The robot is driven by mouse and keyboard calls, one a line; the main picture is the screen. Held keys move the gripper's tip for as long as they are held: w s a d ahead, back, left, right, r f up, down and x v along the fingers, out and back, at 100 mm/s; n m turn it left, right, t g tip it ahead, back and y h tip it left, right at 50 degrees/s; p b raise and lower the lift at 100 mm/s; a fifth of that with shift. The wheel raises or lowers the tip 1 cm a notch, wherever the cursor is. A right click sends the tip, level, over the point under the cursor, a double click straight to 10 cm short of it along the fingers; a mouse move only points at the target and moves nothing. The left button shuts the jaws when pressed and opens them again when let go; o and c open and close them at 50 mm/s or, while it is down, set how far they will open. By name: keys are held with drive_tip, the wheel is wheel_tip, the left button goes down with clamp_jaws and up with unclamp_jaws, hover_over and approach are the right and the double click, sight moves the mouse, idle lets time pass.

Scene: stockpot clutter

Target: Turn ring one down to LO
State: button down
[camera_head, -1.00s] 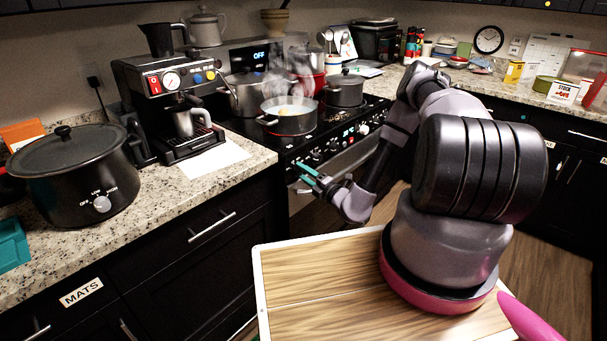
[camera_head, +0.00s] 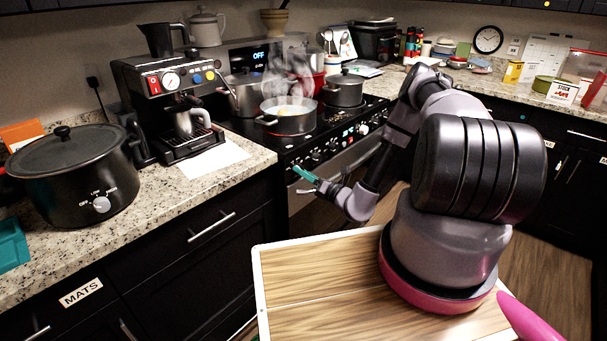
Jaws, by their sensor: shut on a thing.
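The black stove (camera_head: 284,152) stands in the middle, with a row of knobs along its front panel. My gripper (camera_head: 297,179) is at the left end of that panel, its teal fingers shut on the knob there. The fingers mostly hide this knob, so its pointer and the LO mark cannot be read. Another knob (camera_head: 315,155) shows just to its right. An open steaming pot (camera_head: 289,122) stands on the front of the cooktop. The numbering of the rings is too small to tell.
A coffee machine (camera_head: 165,100) and a slow cooker (camera_head: 75,180) are on the left counter. The floor before the stove is partly free.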

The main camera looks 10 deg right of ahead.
drive_tip(key=shift+n, duration=0.3)
drive_tip(key=shift+c, duration=1.6)
unclamp_jaws()
drive_tip(key=shift+s+d, duration=0.1)
drive_tip(key=v, duration=1)
drive_tip(key=shift+s+d, duration=0.15)
drive_tip(key=shift+s, duration=0.15)
